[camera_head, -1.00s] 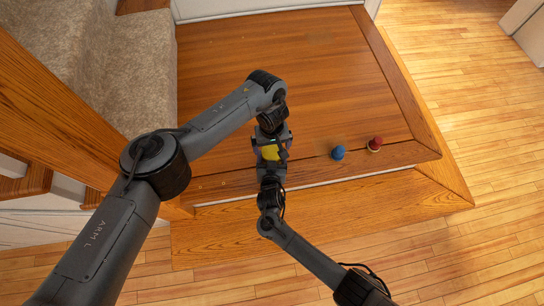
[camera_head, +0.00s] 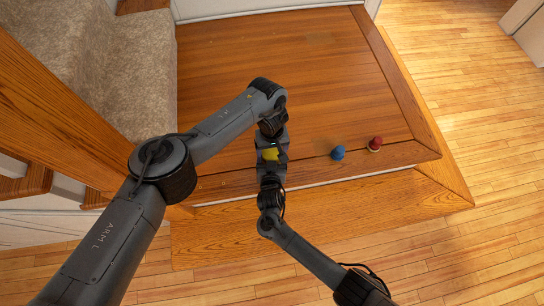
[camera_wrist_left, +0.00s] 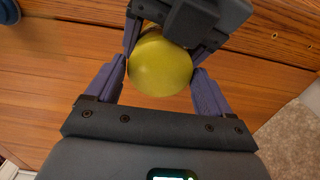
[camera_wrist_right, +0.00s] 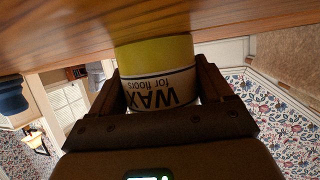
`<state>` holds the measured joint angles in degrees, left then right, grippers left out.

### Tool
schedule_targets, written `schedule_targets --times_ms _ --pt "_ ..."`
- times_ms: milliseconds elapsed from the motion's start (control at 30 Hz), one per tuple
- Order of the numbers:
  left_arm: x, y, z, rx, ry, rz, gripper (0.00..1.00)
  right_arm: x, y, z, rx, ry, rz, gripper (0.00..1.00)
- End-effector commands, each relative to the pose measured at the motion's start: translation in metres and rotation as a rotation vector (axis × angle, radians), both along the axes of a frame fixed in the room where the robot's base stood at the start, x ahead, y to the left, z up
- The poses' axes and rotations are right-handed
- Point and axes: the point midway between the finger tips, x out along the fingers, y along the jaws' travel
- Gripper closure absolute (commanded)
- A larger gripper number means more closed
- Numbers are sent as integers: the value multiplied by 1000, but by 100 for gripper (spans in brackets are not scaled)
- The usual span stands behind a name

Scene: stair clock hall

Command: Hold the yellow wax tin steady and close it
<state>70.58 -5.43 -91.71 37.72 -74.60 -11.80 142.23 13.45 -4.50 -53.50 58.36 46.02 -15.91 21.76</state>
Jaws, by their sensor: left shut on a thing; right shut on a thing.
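The yellow wax tin (camera_head: 270,154) is at the front of the wooden landing, between my two grippers. My left gripper (camera_head: 270,143) comes from behind it and is shut on its yellow round top, which shows between the fingers in the left wrist view (camera_wrist_left: 160,66). My right gripper (camera_wrist_right: 160,95) is shut on the tin's side from the front. The right wrist view shows its white label (camera_wrist_right: 160,90), with upside-down WAX lettering, and a yellow band close to the wood.
A blue round object (camera_head: 338,153) and a red one (camera_head: 375,144) stand to the right on the landing (camera_head: 290,55), near its front edge. Carpeted stairs (camera_head: 140,70) and a wooden rail (camera_head: 50,90) lie left. The landing behind my left gripper is clear.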

Motion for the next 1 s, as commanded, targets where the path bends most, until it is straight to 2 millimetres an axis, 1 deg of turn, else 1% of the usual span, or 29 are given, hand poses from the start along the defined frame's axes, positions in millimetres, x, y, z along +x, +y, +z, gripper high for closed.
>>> schedule_targets --times_ms 67,167,267,400,500,600,700,933,967,1000 --pt "0 0 0 1 0 -16 55 0 0 0 0 0 -1 100" --pt "0 0 0 1 1 -107 55 0 0 0 0 0 -1 100" --pt "0 1 -1 2 1 -284 55 0 0 0 0 0 -1 100" --pt "0 1 -1 2 1 -561 55 0 -1 0 0 0 -1 100" --pt "0 1 -1 2 1 -718 55 0 -1 0 0 0 -1 100" --pt "0 1 -1 2 1 -814 55 0 -1 0 0 0 -1 100" --pt "0 1 -1 2 1 -850 55 0 -1 0 0 0 -1 100" --pt "0 1 -1 2 1 -850 55 0 -1 0 0 0 -1 100" --pt "0 1 -1 2 1 -850 17 0 -1 0 0 0 -1 100" --pt "0 1 -1 2 1 -850 11 0 -1 0 0 0 -1 100"
